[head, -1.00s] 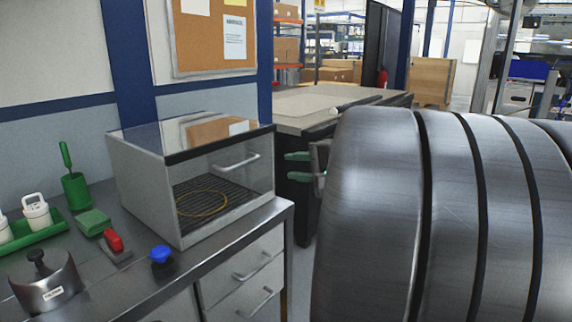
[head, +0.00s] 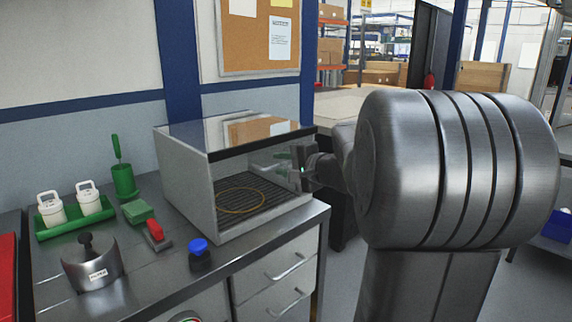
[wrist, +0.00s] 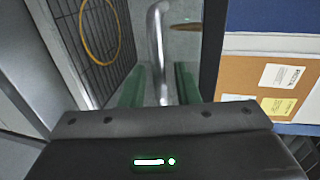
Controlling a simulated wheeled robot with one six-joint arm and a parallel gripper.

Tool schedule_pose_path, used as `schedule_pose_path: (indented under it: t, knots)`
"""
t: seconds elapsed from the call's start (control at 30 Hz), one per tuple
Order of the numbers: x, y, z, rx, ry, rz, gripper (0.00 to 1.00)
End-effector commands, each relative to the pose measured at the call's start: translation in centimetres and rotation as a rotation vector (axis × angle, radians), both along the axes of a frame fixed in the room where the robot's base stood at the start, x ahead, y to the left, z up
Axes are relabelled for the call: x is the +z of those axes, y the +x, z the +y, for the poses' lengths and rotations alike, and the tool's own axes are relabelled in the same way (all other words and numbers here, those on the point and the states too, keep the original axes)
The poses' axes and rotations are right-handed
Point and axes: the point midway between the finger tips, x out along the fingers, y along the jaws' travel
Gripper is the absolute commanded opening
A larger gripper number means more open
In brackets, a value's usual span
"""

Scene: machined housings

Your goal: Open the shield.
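The shield (head: 232,180) is the clear front of a grey box on the bench, and it is down. Its pale bar handle (head: 264,168) runs across the pane and also shows in the wrist view (wrist: 155,40). My gripper (head: 300,176) is at the right end of the handle. In the wrist view its two green fingers (wrist: 160,80) are apart, with the handle's bar between them and a gap on each side. Part of the handle is hidden behind my gripper in the head view.
A yellow ring (head: 241,210) lies on the dark rack inside the box. Left of the box are a red-handled tool (head: 155,231), a blue knob (head: 199,249), a green block (head: 138,211) and a green tray (head: 75,229) with white containers. Drawers with handles (head: 290,265) are below.

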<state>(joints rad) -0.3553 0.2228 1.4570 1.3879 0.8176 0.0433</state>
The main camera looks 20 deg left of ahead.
Motion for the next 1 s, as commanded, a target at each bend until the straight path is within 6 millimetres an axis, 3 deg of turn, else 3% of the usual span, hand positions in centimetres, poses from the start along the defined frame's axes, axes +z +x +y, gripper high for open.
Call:
schedule_pose_path:
  t: [0.3,0.47,0.77,1.0]
  knots:
    - [0.0,0.1,0.2,-0.001,0.001,-0.001,0.28]
    - [0.0,0.1,0.2,0.000,0.000,0.000,0.00]
    - [0.2,0.1,0.1,0.000,-0.004,0.001,0.00]
    - [2.4,0.0,-0.9,0.000,-0.040,0.014,0.00]
